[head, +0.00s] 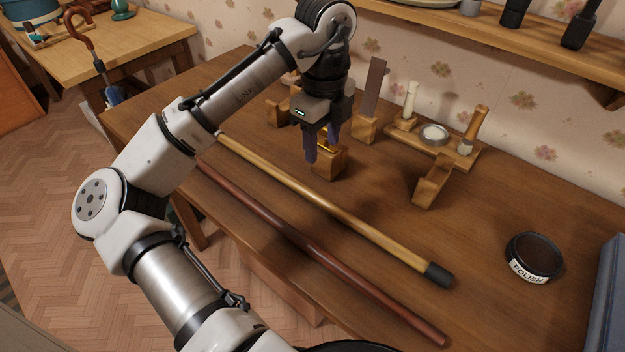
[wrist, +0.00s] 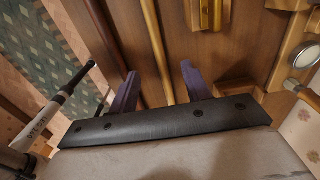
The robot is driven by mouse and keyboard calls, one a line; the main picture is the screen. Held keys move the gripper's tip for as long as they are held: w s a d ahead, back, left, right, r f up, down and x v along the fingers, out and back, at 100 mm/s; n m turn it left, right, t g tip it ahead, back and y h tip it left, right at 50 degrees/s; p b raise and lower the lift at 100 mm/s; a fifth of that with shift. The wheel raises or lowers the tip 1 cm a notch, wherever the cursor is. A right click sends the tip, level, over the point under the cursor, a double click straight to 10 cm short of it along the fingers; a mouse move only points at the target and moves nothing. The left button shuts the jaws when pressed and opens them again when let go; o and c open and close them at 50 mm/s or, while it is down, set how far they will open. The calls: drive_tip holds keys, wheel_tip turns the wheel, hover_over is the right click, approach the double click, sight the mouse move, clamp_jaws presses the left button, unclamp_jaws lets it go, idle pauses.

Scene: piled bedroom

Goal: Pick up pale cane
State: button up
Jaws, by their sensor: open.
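The pale cane (head: 330,208) lies on the wooden table, a straight light-yellow shaft with a black tip at its lower right end. Its upper left end lies behind my arm. My gripper (head: 322,143) is open and empty, pointing down above the table, just behind the cane in the head view. In the wrist view, the pale cane (wrist: 156,45) runs lengthwise between the two purple fingers of my gripper (wrist: 159,72), with no visible contact.
A dark red-brown cane (head: 310,245) lies nearly parallel, nearer the table's front edge. A small wooden block (head: 328,164) stands beside my fingers. Other wooden holders (head: 431,183), a tray with brushes (head: 470,153) and a polish tin (head: 534,257) stand behind and right.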

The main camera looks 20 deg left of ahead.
hover_over(321, 197)
drive_tip(key=f, duration=0.8)
drive_tip(key=shift+w+a+f, duration=0.25)
drive_tip(key=shift+w, duration=0.1)
drive_tip(key=shift+s+d+f+p, duration=0.15)
drive_tip(key=shift+f+p, duration=0.1)
drive_tip(key=shift+f, duration=1.05)
drive_tip(key=shift+s+d+f+p, duration=0.15)
drive_tip(key=shift+f+p, duration=0.1)
drive_tip(key=shift+f, duration=1.05)
clamp_jaws()
